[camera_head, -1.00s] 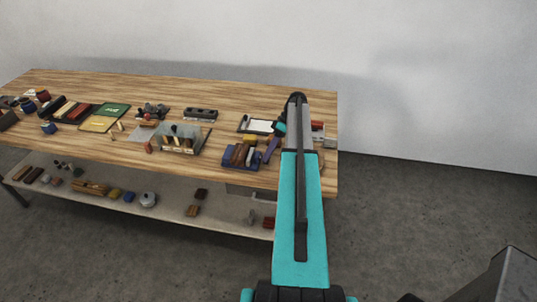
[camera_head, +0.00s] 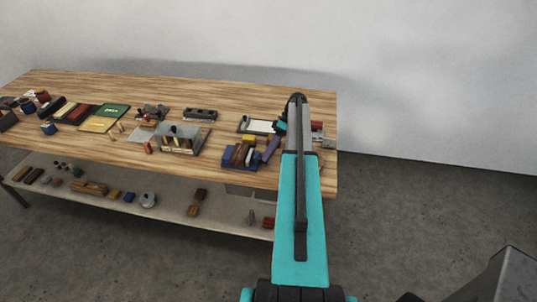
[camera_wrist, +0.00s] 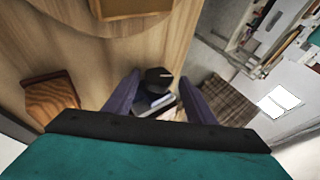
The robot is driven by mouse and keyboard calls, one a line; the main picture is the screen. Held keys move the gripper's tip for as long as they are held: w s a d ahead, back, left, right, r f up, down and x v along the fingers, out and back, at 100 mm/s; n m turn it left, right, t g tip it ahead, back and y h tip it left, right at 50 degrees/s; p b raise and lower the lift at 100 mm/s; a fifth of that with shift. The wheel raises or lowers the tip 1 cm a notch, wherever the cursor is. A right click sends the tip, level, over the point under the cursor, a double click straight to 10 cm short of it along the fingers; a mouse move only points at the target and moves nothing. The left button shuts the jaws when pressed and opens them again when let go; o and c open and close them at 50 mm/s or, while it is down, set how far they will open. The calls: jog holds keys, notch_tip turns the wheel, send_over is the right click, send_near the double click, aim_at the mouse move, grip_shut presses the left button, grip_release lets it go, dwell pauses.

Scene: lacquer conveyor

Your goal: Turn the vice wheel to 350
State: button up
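In the wrist view a dark, faceted knob (camera_wrist: 158,77) with a pale mark on top shows between the fingers of my gripper (camera_wrist: 160,83). It may be the vice wheel; I cannot read any scale or number on it. A grey metal part (camera_wrist: 160,104) shows just below the knob, partly hidden by my wrist. The two dark purple fingers stand apart, with a visible gap on each side of the knob. In the head view my arm hides the gripper's fingers and the spot where it works, at the right end of the bench.
The wooden bench (camera_head: 235,98) carries a blue block holder (camera_head: 240,158), a grey rack (camera_head: 180,139), a white sheet (camera_head: 260,126) and a green book (camera_head: 112,110). A lower shelf (camera_head: 170,204) holds small items. In the wrist view a wooden block (camera_wrist: 52,97) lies left of my gripper.

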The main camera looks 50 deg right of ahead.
jog(key=shift+a+f+h, duration=0.1)
jog(key=shift+a+h, duration=0.15)
jog(key=shift+h, duration=0.15)
dwell(0.4)
jog(key=shift+t, duration=0.3)
jog(key=shift+s+a+r+n+t+h, duration=0.15)
jog(key=shift+n+t+h, duration=0.15)
jog(key=shift+h, duration=0.4)
jog(key=shift+a+r+n+t+h, duration=0.1)
jog(key=shift+a+n+t+h, duration=0.1)
jog(key=shift+t+h, duration=0.35)
jog(key=shift+s+a+n+t+h+b, duration=0.1)
jog(key=shift+n+t+h+b, duration=0.15)
jog(key=shift+h, duration=0.55)
jog(key=shift+s+a+n+t+h+b, duration=0.1)
jog(key=shift+t+h, duration=0.2)
jog(key=shift+h, duration=0.45)
